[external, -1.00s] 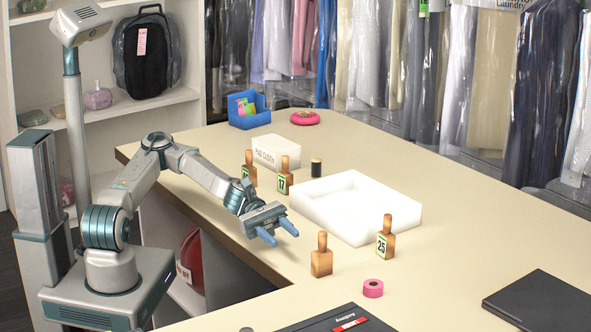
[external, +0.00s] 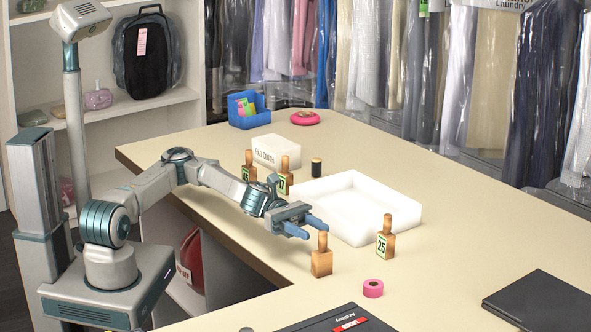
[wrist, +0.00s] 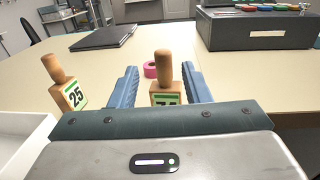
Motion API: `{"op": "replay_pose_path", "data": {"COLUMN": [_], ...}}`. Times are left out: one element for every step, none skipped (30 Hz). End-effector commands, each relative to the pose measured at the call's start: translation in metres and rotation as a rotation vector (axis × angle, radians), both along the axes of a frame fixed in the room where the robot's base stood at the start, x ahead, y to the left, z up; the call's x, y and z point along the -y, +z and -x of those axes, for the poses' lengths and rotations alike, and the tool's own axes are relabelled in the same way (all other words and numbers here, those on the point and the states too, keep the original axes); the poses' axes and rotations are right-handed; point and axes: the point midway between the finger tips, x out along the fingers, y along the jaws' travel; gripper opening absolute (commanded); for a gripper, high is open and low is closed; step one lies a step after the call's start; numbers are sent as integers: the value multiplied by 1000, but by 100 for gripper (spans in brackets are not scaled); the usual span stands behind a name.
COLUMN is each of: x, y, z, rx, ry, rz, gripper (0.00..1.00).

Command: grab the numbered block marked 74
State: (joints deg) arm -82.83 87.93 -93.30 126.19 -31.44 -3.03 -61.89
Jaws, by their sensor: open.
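My gripper (external: 313,228) is open, its fingers just above and beside a wooden block with a peg handle (external: 321,262) near the counter's front edge. In the wrist view this block (wrist: 163,68) shows between the two blue fingers, not gripped. Its green label is mostly cut off by my gripper body, so I cannot read the full number. Block 25 (external: 386,242) stands to the right and also shows at left in the wrist view (wrist: 67,83). Block 17 (external: 285,178) and another block (external: 249,168) stand behind my arm; that one's number is partly hidden.
A white tray (external: 398,224) lies behind my gripper. A pink tape roll (external: 373,288) is in front of block 25. A white box (external: 276,152), a black cylinder (external: 316,167) and a blue bin (external: 248,122) are farther back. A black folder (external: 540,302) lies right.

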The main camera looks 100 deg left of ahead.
Motion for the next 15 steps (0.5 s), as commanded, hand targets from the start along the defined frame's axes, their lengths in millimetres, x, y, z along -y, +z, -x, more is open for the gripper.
{"op": "replay_pose_path", "data": {"x": [4, 6, 10, 13, 17, 21, 24, 26, 29, 31, 33, 35, 35, 36, 36], "y": [0, 0, 0, 0, 0, -1, -1, -1, -1, -2, -2, -2, -2, -2, -2], "z": [-2, -4, -7, -10, -13, -17, -19, -22, -26, -28, -31, -33, -34, -35, -35], "rx": [0, -1, -1, -1, -1, -1, -1, -1, -1, -1, -1, -1, -1, -1, -1], "ry": [-2, -2, -3, -5, -5, -4, -4, -3, -3, -2, -2, -1, -1, 0, 0], "rz": [1, 2, 2, 3, 2, 2, 2, 2, 2, 1, 1, 0, 1, 0, 0], "gripper": [43, 43, 43, 43, 43, 43, 43, 43, 43, 43, 43, 43, 43, 43, 43]}}
